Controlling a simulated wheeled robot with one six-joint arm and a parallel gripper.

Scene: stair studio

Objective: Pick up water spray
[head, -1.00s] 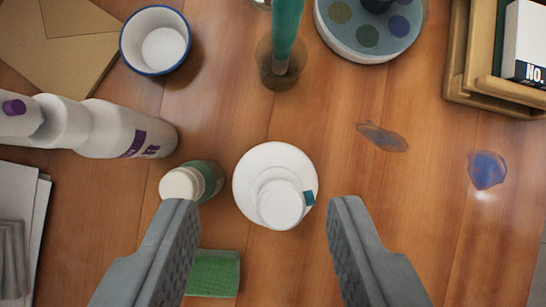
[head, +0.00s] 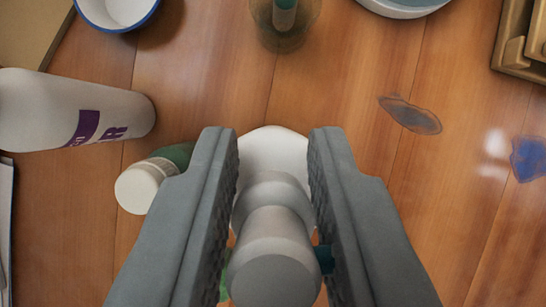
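A white spray bottle (head: 273,271) with a small teal nozzle stands upright on the wooden table, seen from above. My gripper (head: 273,150) has one finger on each side of its neck, and both fingers appear to press against it. The bottle's round white shoulder (head: 273,145) shows between and beyond the fingertips. Its lower body is mostly hidden by the fingers and its own top. A second white bottle (head: 70,112) with purple lettering ending in "R" is at the left, apart from my gripper.
A blue-rimmed white cup (head: 118,8), a brown glass jar (head: 285,28) and a wooden tray (head: 518,50) are farther back. The table at right is clear except for dark and blue stains (head: 410,115).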

